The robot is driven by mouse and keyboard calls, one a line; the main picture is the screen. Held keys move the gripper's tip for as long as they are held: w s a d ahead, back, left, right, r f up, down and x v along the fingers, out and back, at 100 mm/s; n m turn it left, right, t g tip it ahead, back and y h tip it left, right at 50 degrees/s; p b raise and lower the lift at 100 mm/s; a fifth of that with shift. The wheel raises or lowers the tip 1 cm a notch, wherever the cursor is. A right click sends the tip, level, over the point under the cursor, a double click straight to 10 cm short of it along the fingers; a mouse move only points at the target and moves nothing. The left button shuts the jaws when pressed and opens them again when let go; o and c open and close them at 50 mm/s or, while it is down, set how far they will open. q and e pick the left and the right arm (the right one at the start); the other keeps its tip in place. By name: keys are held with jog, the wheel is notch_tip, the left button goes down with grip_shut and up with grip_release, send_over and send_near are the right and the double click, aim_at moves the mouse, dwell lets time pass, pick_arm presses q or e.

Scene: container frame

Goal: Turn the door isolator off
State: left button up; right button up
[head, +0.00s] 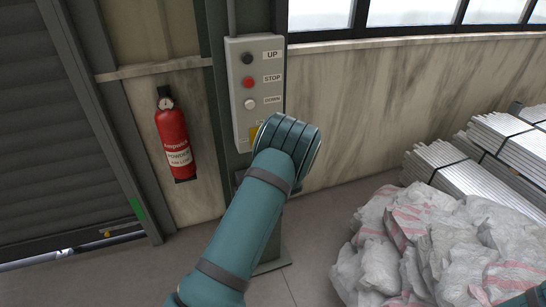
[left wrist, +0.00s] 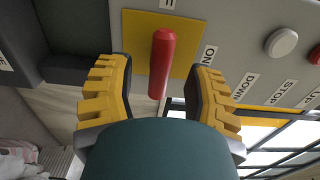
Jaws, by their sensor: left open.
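The door isolator's red handle (left wrist: 161,62) sits on a yellow plate (left wrist: 138,35) in the left wrist view. It runs up and down in that picture, with an "ON" label (left wrist: 209,57) to its right. My left gripper (left wrist: 160,75) is open, its yellow fingers on either side of the handle, with gaps visible on both sides. In the head view my left wrist hides the handle and gripper; only a strip of the yellow plate (head: 256,133) shows low on the grey control box (head: 238,60). My right gripper is not in view.
The control box has UP (head: 247,58), STOP (head: 248,82) and DOWN (head: 250,104) buttons above the isolator. A red fire extinguisher (head: 173,135) hangs left of it, beside a shutter door (head: 50,130). White sacks (head: 440,245) and stacked metal profiles (head: 465,175) lie at right.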

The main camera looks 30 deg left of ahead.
pick_arm(q)
jog(key=v, duration=0.9)
